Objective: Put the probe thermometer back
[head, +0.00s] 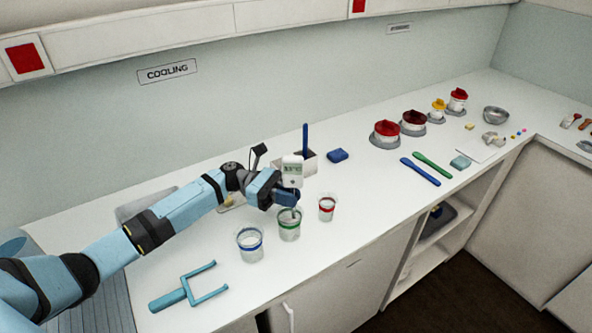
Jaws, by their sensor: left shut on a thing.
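The probe thermometer (291,168) is a white unit with a small grey-green display. My left gripper (288,194) is shut on it, above the green-banded clear cup (289,230). The thermometer's lower end is mostly hidden by the gripper; a thin part shows below, at the cup's mouth. I cannot tell how deep it reaches. A white open box (310,165) with an upright blue stick (305,137) stands just behind, partly hidden by the thermometer. My right gripper is not in view.
A blue-banded cup (249,243) and a red-banded cup (326,208) flank the green-banded one. A light-blue fork-shaped tool (185,290) lies in front. Blue (420,171) and green (432,164) spatulas and red-lidded jars (385,132) are farther right.

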